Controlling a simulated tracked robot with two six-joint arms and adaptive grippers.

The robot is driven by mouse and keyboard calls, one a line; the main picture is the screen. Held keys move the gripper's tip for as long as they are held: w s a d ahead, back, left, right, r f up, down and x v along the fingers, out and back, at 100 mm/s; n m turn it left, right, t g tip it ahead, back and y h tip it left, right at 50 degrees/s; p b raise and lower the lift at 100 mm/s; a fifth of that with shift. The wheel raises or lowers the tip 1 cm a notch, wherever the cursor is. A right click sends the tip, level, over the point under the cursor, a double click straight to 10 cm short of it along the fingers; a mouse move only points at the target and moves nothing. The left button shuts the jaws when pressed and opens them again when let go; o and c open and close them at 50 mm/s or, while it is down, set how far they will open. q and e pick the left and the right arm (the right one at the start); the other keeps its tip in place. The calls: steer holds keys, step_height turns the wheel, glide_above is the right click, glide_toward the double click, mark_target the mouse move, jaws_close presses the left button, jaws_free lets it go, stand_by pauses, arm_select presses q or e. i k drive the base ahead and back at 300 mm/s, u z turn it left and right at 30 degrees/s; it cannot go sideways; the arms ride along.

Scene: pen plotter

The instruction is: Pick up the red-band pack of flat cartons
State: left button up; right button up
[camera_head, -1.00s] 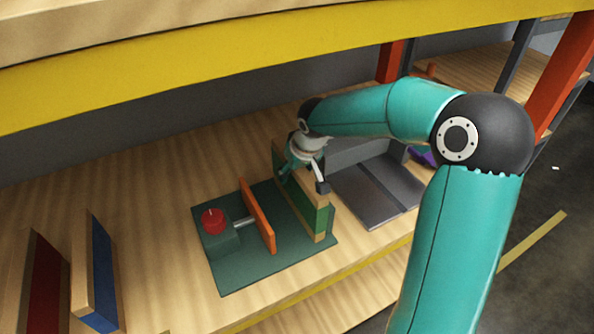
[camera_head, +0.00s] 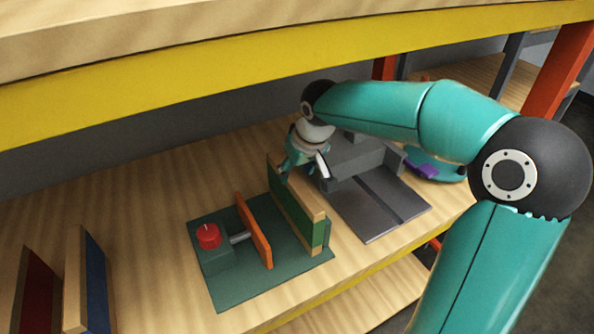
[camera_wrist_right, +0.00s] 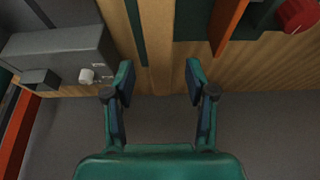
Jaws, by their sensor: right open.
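The red-band pack of flat cartons (camera_head: 40,295) stands upright on the board at the far left, cut by the frame's lower edge. A blue-band pack (camera_head: 97,285) stands just right of it. A green-band pack (camera_head: 292,212) stands upright in a fixture on the green base. My right gripper (camera_head: 306,172) is open above the far end of the green-band pack, well right of the red-band pack. In the right wrist view, the open fingers (camera_wrist_right: 160,78) are spread with nothing held between them; the green-band pack's edge (camera_wrist_right: 157,40) lies beyond. My left gripper is not seen.
The fixture has a green base (camera_head: 270,280), an orange plate (camera_head: 254,230) and a red knob (camera_head: 208,236). A grey device (camera_head: 375,205) stands to the right. A yellow shelf beam (camera_head: 250,70) crosses above. Bare wood lies between the blue-band pack and the fixture.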

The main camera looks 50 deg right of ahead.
mark_target(31, 295)
steer(key=k, duration=1)
